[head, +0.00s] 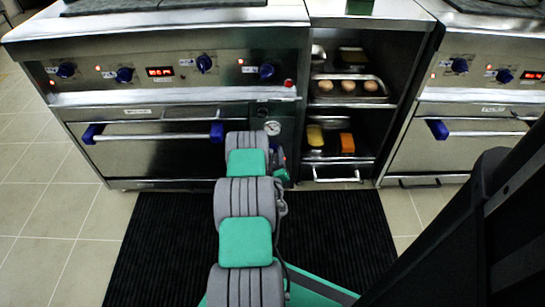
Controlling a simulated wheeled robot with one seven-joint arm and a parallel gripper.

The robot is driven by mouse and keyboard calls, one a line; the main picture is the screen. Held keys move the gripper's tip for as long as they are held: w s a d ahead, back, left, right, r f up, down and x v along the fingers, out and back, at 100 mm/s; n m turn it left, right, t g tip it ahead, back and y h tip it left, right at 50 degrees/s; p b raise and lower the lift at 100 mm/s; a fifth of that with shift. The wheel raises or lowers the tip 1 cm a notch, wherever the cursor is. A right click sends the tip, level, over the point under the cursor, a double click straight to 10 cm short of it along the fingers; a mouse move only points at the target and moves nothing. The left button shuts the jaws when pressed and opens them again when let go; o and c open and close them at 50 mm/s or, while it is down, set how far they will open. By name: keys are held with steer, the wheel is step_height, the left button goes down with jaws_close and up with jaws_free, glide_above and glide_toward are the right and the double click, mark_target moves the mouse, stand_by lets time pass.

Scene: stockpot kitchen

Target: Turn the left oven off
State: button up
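The left oven (150,148) fills the left of the head view, its door closed with a handle bar (150,135) between blue end pieces. Its control panel has several blue knobs, among them the far-left one (66,70), the second (124,75), the third (204,63) and the right one (267,72). A red display (160,71) is lit, and a red light (289,83) shows at the panel's right end. A round gauge (272,128) is right of the door. My arm reaches up to the oven's lower right front; my gripper is hidden behind the arm's end.
A shelf unit (347,105) with trays of food stands right of the left oven. A second oven (465,150) stands at the far right. A black ribbed mat (340,225) covers the floor in front; tiled floor (60,220) at left is clear.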

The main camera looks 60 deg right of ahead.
steer(key=shift+c, duration=0.3)
jaws_close()
steer(key=shift+n, duration=0.3)
steer(key=n, duration=0.5)
steer(key=shift+b, duration=0.3)
steer(key=n, duration=0.6)
steer(key=shift+n, duration=0.3)
stand_by(0.3)
steer(key=shift+o, duration=0.3)
jaws_free()
